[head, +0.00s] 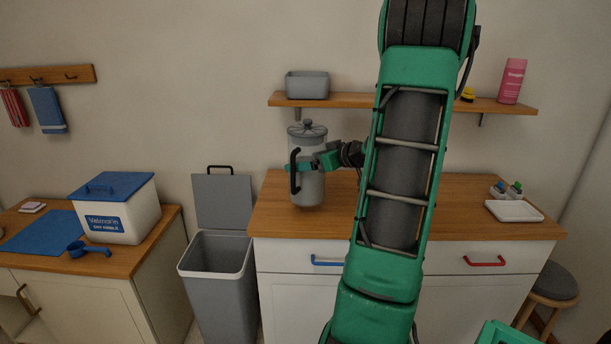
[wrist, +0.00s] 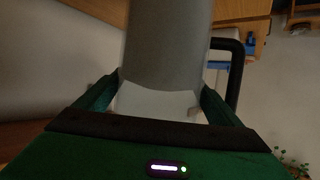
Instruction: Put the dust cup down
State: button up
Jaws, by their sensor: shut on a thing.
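The dust cup (head: 310,186) is a grey cylinder with a dark ribbed lid and a black handle on its front. My gripper (head: 316,165) is shut on its body from the right and holds it upright in front of the wooden counter (head: 275,219). I cannot tell from the head view whether its base touches the counter or hangs above it. In the wrist view the grey body of the dust cup (wrist: 166,50) fills the space between my two green fingers (wrist: 158,98), with its black handle at the right.
An open grey bin (head: 218,285) stands left of the counter. A white tray (head: 514,211) and small bottles (head: 507,190) sit at the counter's right. A shelf (head: 350,101) hangs above. The left cabinet holds a blue-lidded box (head: 118,215), a blue mat (head: 42,232) and a blue scoop (head: 86,249).

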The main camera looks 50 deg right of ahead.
aim_at(308, 173)
jog(key=shift+d+f, duration=0.1)
jog(key=shift+f, duration=1.95)
jog(key=o, duration=1.2)
jog(key=shift+f, duration=0.1)
jog(key=v, duration=1.2)
jog(key=shift+s, duration=0.1)
